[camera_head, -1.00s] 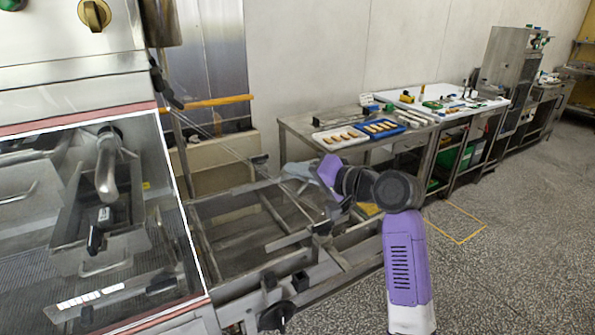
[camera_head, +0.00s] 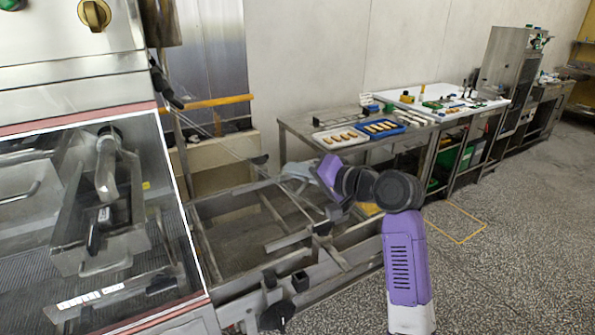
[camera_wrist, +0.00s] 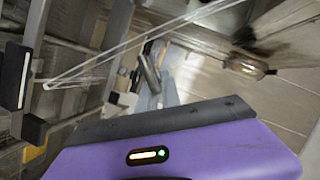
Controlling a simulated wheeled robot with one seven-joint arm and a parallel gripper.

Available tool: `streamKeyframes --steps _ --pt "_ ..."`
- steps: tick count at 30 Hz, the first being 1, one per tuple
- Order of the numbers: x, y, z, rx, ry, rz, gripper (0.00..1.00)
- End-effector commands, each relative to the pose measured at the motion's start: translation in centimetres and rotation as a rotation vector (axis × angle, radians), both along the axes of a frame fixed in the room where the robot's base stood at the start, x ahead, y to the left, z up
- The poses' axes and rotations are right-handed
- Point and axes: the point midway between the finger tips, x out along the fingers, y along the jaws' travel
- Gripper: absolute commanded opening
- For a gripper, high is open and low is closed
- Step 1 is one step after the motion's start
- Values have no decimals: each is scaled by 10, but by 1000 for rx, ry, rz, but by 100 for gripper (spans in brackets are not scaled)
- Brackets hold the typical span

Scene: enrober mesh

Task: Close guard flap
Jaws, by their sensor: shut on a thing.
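The guard flap seems to be a clear panel, seen as a thin slanting edge (camera_head: 222,143) in the head view, tilted above the open frame right of the machine. In the wrist view its clear edge (camera_wrist: 110,58) runs diagonally past the fingers. My gripper (camera_head: 290,176), grey on a purple wrist, is at the flap's lower right end, shut on what seems to be its edge. The fingers (camera_wrist: 150,75) are small and blurred in the wrist view, so the exact contact is unclear.
The metal frame (camera_head: 232,281) with crossbars and black knobs lies below my gripper. The steel machine with a window (camera_head: 120,215) stands at left. A table (camera_head: 300,124) with trays is behind. The floor (camera_head: 510,260) at right is clear.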

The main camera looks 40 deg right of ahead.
Motion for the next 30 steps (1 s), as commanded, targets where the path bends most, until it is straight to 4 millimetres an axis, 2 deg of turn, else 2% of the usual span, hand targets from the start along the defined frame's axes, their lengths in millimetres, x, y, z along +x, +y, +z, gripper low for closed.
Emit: streamKeyframes --steps 5,11,21,30 --pt "1 6 -9 26 -4 -1 0" --pt "8 29 -35 120 -27 2 0" --pt "29 106 -83 383 -99 6 0" --pt "48 171 -102 590 -158 5 0"
